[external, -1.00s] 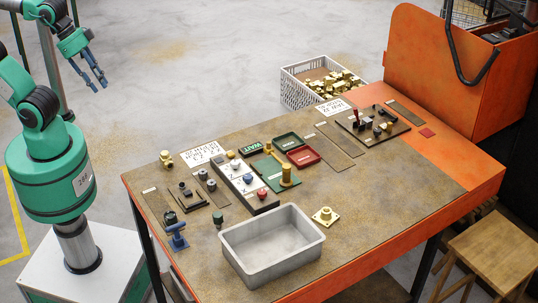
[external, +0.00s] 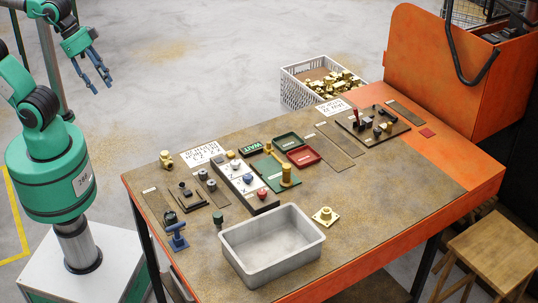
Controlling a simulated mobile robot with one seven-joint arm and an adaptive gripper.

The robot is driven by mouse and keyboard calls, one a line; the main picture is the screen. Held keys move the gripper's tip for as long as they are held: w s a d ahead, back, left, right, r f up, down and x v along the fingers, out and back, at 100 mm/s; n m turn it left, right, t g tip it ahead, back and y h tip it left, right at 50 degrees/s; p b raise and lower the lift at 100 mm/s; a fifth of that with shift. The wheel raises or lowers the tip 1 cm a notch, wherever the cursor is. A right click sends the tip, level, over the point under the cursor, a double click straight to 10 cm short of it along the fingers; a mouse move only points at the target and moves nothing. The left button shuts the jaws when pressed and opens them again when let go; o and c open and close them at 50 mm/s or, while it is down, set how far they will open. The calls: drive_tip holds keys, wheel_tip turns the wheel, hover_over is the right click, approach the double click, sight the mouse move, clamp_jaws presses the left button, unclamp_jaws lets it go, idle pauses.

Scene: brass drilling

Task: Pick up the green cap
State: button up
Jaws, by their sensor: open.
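A small piece with a dark green cap-like top (external: 218,216) stands on the bench near its front left, just left of the grey bin. It is small in view, and I cannot tell whether the top is separate from the body below it. My gripper (external: 103,86) is open and empty, its blue fingers pointing down. It is in the air beyond the bench's left edge, well apart from the green-topped piece.
The grey bin (external: 232,261) is empty. A blue stand (external: 177,238) is left of the green-topped piece. A button box (external: 261,208), a brass flange (external: 326,216) and a green tray (external: 276,138) are also on the bench (external: 390,222). Bare bench lies at right.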

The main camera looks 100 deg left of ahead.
drive_tip(key=w+d+g, duration=0.2)
drive_tip(key=w, duration=1.1)
drive_tip(key=g, duration=0.3)
hover_over(218, 215)
wheel_tip(218, 215, down, 27)
drive_tip(key=shift+b, duration=0.4)
drive_tip(key=shift+f, duration=0.1)
drive_tip(key=shift+f+b, duration=0.7)
drive_tip(key=shift+f, duration=3.55)
